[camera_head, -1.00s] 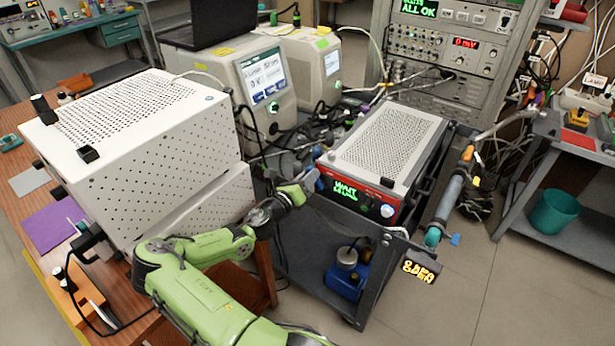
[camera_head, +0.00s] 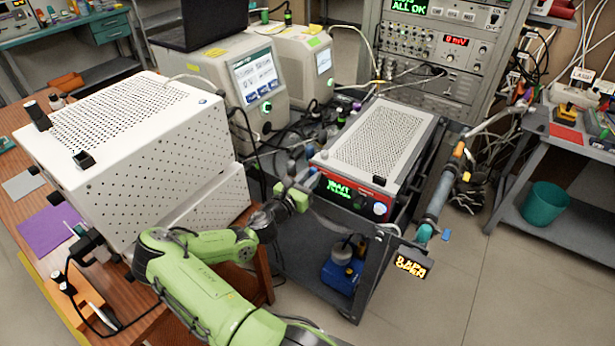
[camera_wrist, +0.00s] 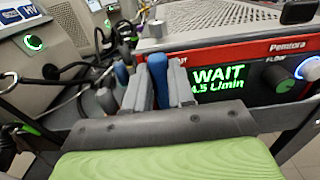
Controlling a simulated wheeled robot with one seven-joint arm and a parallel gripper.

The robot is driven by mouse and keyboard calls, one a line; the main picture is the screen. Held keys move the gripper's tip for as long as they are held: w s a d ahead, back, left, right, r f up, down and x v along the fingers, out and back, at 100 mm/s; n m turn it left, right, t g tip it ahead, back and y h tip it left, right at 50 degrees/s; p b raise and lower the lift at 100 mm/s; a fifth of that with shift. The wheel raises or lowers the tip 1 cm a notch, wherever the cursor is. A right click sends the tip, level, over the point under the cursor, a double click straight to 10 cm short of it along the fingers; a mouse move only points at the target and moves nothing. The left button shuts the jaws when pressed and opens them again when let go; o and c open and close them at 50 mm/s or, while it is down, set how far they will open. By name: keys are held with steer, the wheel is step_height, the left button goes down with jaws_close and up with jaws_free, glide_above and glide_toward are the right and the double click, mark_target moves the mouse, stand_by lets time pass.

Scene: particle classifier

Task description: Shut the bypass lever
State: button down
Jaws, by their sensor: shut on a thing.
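A blue handle (camera_wrist: 157,72) stands upright at the left end of the red-fronted instrument (camera_wrist: 255,60), which shows green WAIT text. I take it for the bypass lever. My gripper (camera_wrist: 150,92) has its grey fingers shut around this handle in the wrist view. A small sign (camera_head: 411,263) at the cart's front shows amber letters, the lower line seeming to read OPEN.
Another blue-tipped part (camera_wrist: 122,73) and hoses crowd the left of the fingers. A cart (camera_head: 345,255) carries the instrument and a blue pump (camera_head: 342,272). A large white perforated box (camera_head: 150,160) stands left of my arm.

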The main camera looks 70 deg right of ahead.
stand_by(0.3)
steer(key=c, duration=1)
jaws_free()
steer(key=shift+o, duration=0.2)
steer(key=w+a+p, duration=0.1)
steer(key=w+a, duration=0.1)
steer(key=a, duration=1.3)
steer(key=shift+w+a, duration=0.2)
steer(key=shift+a, duration=0.1)
